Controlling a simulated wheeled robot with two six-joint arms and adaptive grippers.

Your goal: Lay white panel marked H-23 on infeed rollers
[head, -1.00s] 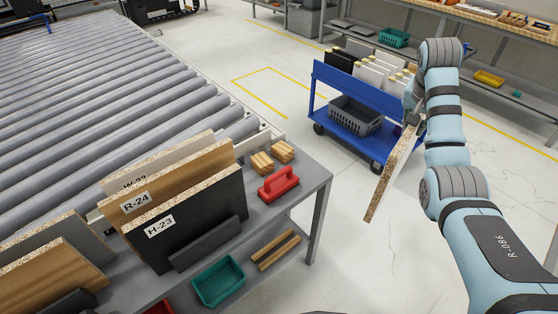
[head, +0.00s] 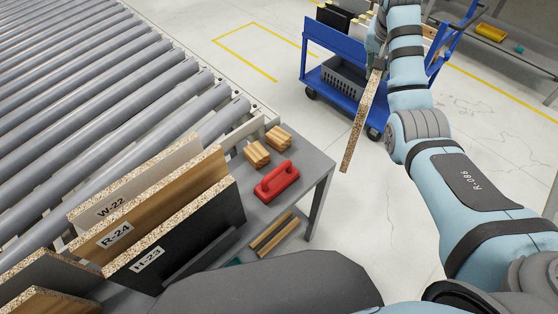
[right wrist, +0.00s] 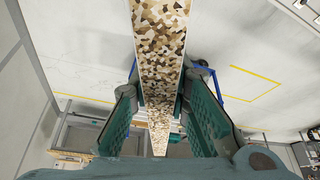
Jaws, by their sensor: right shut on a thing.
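My right gripper (head: 379,62) is shut on a chipboard-edged panel (head: 360,128), which hangs tilted over open floor to the right of the table. In the right wrist view, the panel's speckled edge (right wrist: 158,45) runs between the two green-padded fingers (right wrist: 160,112). Its face is nearly edge-on now, and I cannot see any marking on it. The label H-23 (head: 147,259) shows on a black panel (head: 205,228) standing in the rack, not on a white one. The infeed rollers (head: 110,105) lie at the left, with bare tops. My left gripper is not in view.
A white W-22 panel (head: 150,180) and a wood R-24 panel (head: 165,207) stand behind the black one. A red-handled block (head: 277,181) and wooden blocks (head: 268,147) lie on the grey table (head: 310,165). A blue cart (head: 340,45) stands behind the held panel.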

